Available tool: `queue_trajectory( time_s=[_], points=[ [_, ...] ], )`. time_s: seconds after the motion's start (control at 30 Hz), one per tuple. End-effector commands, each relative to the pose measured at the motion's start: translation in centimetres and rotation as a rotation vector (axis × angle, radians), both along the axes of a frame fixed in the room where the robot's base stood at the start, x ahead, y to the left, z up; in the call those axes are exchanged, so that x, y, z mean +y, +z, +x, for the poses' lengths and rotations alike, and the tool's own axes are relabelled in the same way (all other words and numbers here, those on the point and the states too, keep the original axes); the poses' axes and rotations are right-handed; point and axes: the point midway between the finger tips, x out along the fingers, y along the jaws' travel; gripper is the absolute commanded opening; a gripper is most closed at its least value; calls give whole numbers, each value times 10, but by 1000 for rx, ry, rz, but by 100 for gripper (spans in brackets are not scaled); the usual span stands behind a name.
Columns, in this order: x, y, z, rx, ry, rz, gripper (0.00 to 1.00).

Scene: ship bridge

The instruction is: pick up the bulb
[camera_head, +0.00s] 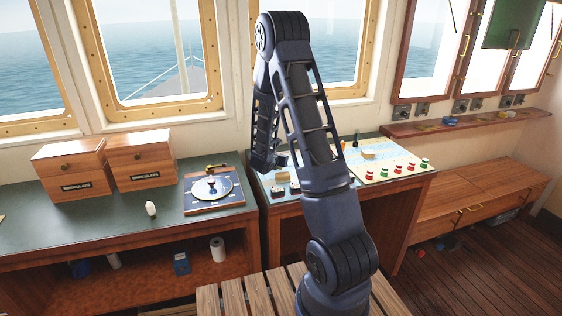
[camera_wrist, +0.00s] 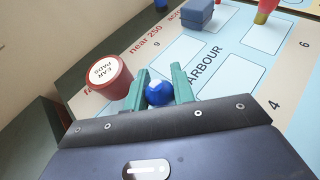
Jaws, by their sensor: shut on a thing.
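In the wrist view, the two green fingers of my gripper (camera_wrist: 158,92) are shut on a small blue rounded thing (camera_wrist: 159,96) with a white patch on top. I cannot tell whether this is the bulb. It is over or on a printed board (camera_wrist: 225,75) marked "HARBOUR"; any gap beneath is unclear. In the head view, my gripper (camera_head: 267,163) is low over the left part of the chart table, its fingertips hard to make out. A small white bulb-shaped thing (camera_head: 151,209) stands on the left counter, well away from my gripper.
A blue block (camera_wrist: 199,17) lies beyond. The left counter's front is mostly clear.

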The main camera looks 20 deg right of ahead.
Motion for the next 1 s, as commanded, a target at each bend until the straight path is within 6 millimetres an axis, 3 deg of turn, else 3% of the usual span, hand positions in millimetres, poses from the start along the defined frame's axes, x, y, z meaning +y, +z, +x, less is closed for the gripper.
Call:
queue_trajectory(
  time_s=[0.17, 0.33, 0.8, 1.0],
  points=[
    [0, 10, 0, -2, 1, 0, 4],
    [0, 35, 0, -4, -1, 2, 4],
    [0, 141, 0, -6, -1, 2, 4],
    [0, 176, 0, -3, 0, 2, 4]
  ],
)
